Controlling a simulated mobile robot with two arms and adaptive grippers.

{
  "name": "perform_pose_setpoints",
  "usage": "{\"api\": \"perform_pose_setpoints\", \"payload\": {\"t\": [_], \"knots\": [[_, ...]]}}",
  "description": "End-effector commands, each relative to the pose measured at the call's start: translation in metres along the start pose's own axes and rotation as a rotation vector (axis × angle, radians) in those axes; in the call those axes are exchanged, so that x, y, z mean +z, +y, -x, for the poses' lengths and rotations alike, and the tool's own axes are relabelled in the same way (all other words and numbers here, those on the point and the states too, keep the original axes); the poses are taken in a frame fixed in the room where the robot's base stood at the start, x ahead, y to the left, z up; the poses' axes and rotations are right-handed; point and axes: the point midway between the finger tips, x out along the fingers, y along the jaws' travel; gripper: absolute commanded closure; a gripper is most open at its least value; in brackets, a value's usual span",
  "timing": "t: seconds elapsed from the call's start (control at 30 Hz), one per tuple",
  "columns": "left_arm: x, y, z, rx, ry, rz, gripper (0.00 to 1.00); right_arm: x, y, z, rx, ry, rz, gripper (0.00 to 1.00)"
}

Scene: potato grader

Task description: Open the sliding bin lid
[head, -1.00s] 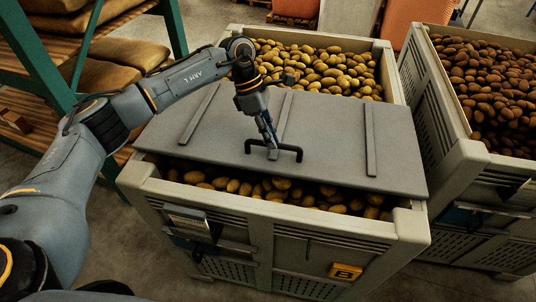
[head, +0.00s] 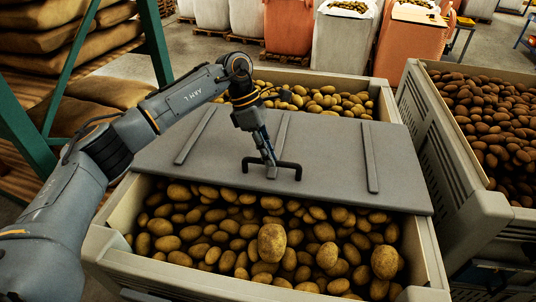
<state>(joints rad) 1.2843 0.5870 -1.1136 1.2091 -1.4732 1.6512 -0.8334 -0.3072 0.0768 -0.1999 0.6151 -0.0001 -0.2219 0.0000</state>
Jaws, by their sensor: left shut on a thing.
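The grey sliding lid (head: 325,160) lies across the middle of the potato bin (head: 431,262). Potatoes show in front of the lid and in a smaller strip behind it. The lid has raised ribs and a black bar handle (head: 291,166) near its front edge. My left gripper (head: 270,165) comes down from above and is shut on the handle. The fingertips partly hide the middle of the handle. My right gripper is not in view.
A second bin (head: 462,185) full of brown potatoes stands close on the right. A green rack (head: 157,45) with filled sacks (head: 60,75) stands on the left. Large bulk bags (head: 340,45) stand at the back on the floor.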

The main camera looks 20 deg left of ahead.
Motion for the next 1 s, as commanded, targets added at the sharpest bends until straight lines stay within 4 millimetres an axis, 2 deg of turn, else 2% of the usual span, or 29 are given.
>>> {"api": "perform_pose_setpoints", "payload": {"t": [0.07,0.1,0.2,0.5,0.6,0.73,1.0], "knots": [[0.000,0.000,0.001,0.003,0.002,0.000,1.00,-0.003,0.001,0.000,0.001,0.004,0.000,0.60],[0.000,0.000,0.001,0.002,0.002,0.000,0.83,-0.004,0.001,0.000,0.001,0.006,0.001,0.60],[0.000,0.000,0.001,0.002,0.002,0.000,0.63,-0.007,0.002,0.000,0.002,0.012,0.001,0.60],[0.000,0.000,0.001,0.000,0.001,0.000,0.63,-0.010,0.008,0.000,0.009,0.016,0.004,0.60],[0.000,0.000,0.007,0.002,0.000,0.000,0.63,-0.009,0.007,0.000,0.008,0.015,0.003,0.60],[0.000,0.000,0.026,0.003,-0.001,0.000,0.63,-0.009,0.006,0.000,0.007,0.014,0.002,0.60],[0.001,0.001,0.084,0.004,-0.001,0.001,0.63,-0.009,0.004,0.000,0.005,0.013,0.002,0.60]]}}
